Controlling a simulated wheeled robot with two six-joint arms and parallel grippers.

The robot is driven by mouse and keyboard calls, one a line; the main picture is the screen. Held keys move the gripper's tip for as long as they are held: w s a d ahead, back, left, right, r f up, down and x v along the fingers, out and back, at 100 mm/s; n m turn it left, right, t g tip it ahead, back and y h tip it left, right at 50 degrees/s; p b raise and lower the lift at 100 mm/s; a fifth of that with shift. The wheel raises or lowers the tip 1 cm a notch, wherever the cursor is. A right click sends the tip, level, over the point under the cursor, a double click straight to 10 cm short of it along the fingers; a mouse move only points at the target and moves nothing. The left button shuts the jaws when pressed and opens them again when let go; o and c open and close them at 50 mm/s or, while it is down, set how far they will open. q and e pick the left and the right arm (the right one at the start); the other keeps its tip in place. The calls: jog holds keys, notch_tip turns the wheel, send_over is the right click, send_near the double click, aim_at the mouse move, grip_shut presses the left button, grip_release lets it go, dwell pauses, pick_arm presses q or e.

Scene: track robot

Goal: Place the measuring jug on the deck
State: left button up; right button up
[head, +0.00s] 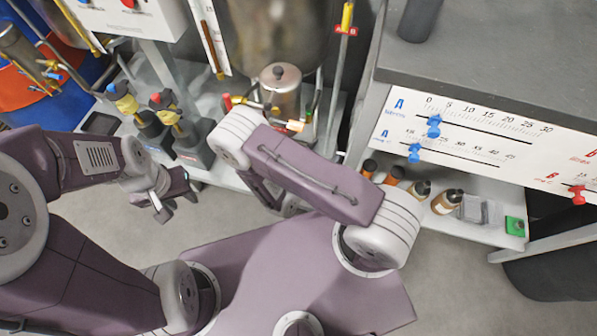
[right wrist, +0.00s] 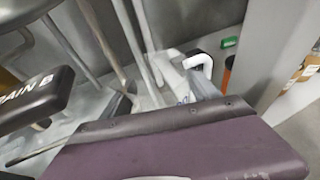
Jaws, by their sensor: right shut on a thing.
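The measuring jug is not clearly seen in the head view. In the right wrist view a pale, see-through object with a white hooked handle, apparently the measuring jug (right wrist: 172,72), shows just beyond the purple edge of my gripper body. My right gripper (head: 285,203) is mostly hidden behind its own forearm in the head view, and it is shut on this object. My left gripper (head: 174,205) is open and empty above the floor, with its fingers apart. Which surface is the deck I cannot tell for sure; a grey flat top (head: 490,50) lies at upper right.
A lidded steel canister (head: 281,95) stands beyond my right arm among pipes and valves. Several bottles (head: 447,201) stand on a low shelf under a scale panel (head: 490,135). A black "DRAIN B"-like label (right wrist: 35,100) is close in the right wrist view.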

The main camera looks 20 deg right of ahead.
jog(key=w+a+f+b, duration=0.1)
jog(key=a+f+b, duration=0.2)
jog(key=w+a+f+b, duration=0.2)
jog(key=a+f+b, duration=0.1)
jog(key=a+f, duration=0.1)
jog(key=w+a+f+b, duration=0.1)
jog(key=a+f+b, duration=0.2)
jog(key=f+b, duration=0.1)
jog(key=shift+w+a+f, duration=0.15)
jog(key=shift+w+a, duration=0.2)
jog(key=o, duration=1.4)
